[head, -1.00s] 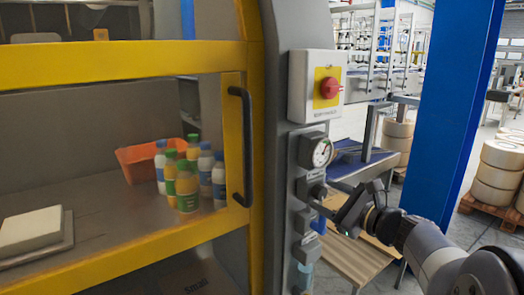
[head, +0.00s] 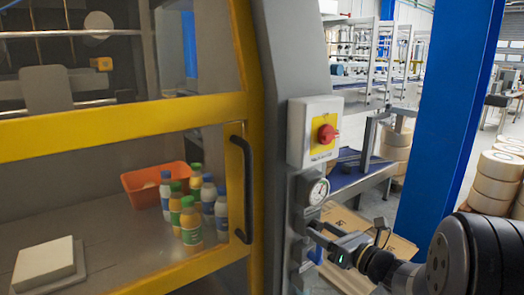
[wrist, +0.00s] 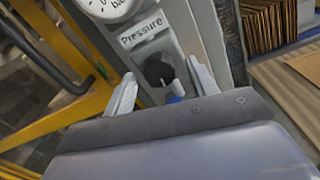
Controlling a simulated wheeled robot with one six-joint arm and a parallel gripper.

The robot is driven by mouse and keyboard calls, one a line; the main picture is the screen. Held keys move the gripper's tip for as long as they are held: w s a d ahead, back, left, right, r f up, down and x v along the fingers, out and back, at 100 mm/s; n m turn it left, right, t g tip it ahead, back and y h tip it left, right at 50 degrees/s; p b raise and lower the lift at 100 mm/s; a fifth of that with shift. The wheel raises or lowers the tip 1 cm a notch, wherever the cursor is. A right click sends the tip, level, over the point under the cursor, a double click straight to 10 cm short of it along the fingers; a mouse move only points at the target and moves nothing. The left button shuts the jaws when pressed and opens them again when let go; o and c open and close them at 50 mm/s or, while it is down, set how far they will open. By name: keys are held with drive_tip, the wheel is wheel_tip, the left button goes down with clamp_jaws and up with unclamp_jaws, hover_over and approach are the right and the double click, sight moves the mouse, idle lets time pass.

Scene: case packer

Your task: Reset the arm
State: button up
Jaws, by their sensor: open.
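My gripper (head: 314,234) is in front of the grey control column at the right of the yellow-framed machine. In the wrist view my gripper (wrist: 163,88) shows two pale fingers spread apart, with nothing held between them. Beyond the fingers is a black round knob (wrist: 158,72) under a label reading "Pressure". The dial gauge (head: 318,191) sits above it; its lower part also shows in the wrist view (wrist: 110,5). A blue part (wrist: 174,98) shows just below the knob. I cannot tell whether the fingers touch the column.
A red knob (head: 326,134) on a white box stands above the gauge. The yellow door frame (head: 253,130) with a black handle (head: 243,190) is at the left. Bottles (head: 191,226) and an orange crate (head: 135,186) are behind it. A blue pillar (head: 447,110) stands right.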

drive_tip(key=v, duration=0.7)
drive_tip(key=shift+s+d, duration=0.2)
drive_tip(key=shift+s, duration=0.05)
